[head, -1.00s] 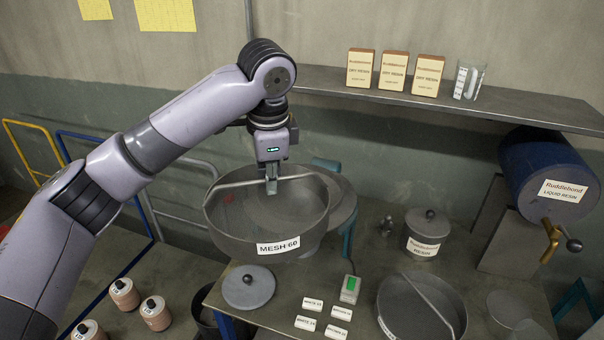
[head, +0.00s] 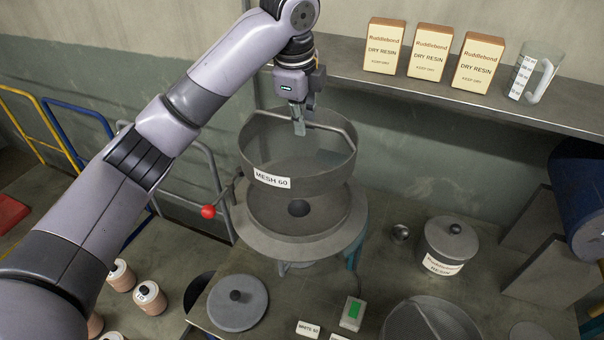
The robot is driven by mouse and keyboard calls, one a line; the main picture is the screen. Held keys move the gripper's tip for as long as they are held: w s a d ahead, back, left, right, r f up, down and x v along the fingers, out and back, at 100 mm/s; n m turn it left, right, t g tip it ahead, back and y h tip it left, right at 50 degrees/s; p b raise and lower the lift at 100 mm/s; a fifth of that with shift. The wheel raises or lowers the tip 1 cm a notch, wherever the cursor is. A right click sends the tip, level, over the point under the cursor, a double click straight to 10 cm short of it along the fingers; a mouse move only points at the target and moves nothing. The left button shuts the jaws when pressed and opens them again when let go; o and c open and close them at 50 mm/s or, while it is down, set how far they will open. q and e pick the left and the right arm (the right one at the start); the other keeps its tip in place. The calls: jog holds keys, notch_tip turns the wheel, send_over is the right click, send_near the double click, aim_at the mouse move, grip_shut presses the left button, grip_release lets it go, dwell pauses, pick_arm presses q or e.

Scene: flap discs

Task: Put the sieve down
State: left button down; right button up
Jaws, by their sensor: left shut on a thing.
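The sieve (head: 335,175) is a round grey pan labelled MESH 60, with a bar across its top. My left gripper (head: 299,122) is shut on that bar and holds the sieve. The sieve hangs over the back of a round grey stand (head: 262,232) with a dished top and a dark hole in its middle. The sieve's lower edge covers the back of the dish; I cannot tell whether they touch. My right gripper is not in view.
A red ball-ended lever (head: 208,211) sticks out left of the stand. A flat knobbed lid (head: 238,303), a green-button box (head: 353,311), a resin pot (head: 446,245) and another pan (head: 430,320) are on the table. A shelf (head: 480,115) with boxes runs behind.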

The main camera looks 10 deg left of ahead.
aim_at(302, 153)
pick_arm(q)
jog(key=x, duration=0.3)
jog(key=p+x, duration=0.1)
jog(key=x, duration=0.2)
jog(key=s+p+x, duration=0.1)
jog(key=x, duration=0.2)
jog(key=shift+w+a+f, duration=0.1)
jog(key=shift+a+f, duration=0.1)
jog(key=shift+f, duration=0.1)
jog(key=shift+s+f+p, duration=0.25)
jog(key=shift+f+p, duration=0.15)
jog(key=shift+f, duration=0.15)
jog(key=p+x, duration=0.1)
jog(key=x, duration=0.3)
jog(key=shift+s+a, duration=0.1)
jog(key=shift+s, duration=0.15)
jog(key=shift+f, duration=0.1)
jog(key=c, duration=1.7)
grip_release()
